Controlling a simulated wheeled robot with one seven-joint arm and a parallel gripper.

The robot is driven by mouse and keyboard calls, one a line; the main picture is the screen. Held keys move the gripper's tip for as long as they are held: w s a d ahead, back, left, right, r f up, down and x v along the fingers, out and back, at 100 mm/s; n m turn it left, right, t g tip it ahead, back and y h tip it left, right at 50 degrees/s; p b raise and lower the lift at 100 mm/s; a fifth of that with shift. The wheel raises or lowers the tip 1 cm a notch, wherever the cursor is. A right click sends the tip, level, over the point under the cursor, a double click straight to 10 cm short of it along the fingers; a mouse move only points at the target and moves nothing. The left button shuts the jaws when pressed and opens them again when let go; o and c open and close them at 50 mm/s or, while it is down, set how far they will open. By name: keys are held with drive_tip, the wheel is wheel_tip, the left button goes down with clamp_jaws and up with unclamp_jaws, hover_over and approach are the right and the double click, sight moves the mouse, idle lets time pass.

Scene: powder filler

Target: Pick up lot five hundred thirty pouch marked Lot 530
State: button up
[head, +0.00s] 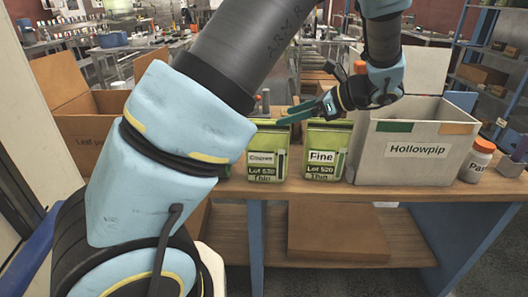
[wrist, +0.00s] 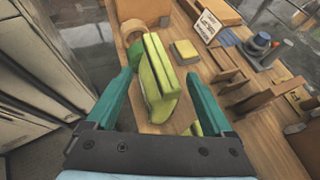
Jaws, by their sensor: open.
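The left green pouch (head: 266,158) stands upright on the wooden bench; its label appears to read Lot 530, with small, hard-to-read text above. A similar green pouch (head: 323,157) marked Fine, Lot 520 stands just right of it. My gripper (head: 291,113) is at the height of the pouch tops, its teal fingers reaching left over the left pouch. In the wrist view my gripper (wrist: 158,74) is open, and a yellow-green pouch (wrist: 158,72) shows between the spread fingers. I cannot tell whether either finger touches it. My arm covers part of the bench left of the pouches.
A white Hollowpip box (head: 408,160) stands close to the right of the pouches, with an orange-capped jar (head: 477,161) beyond it. An open cardboard box (head: 85,120) is at left. A small yellow-green block (wrist: 186,51) and a sign (wrist: 207,26) show in the wrist view.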

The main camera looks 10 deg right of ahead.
sight(272, 122)
drive_tip(key=p+x, duration=0.2)
drive_tip(key=x, duration=0.3)
drive_tip(key=shift+w+a+f, duration=0.15)
drive_tip(key=shift+a, duration=0.15)
drive_tip(key=shift+w+a+f, duration=0.2)
drive_tip(key=shift+a+f, duration=0.1)
drive_tip(key=shift+f, duration=0.05)
clamp_jaws()
idle(0.9)
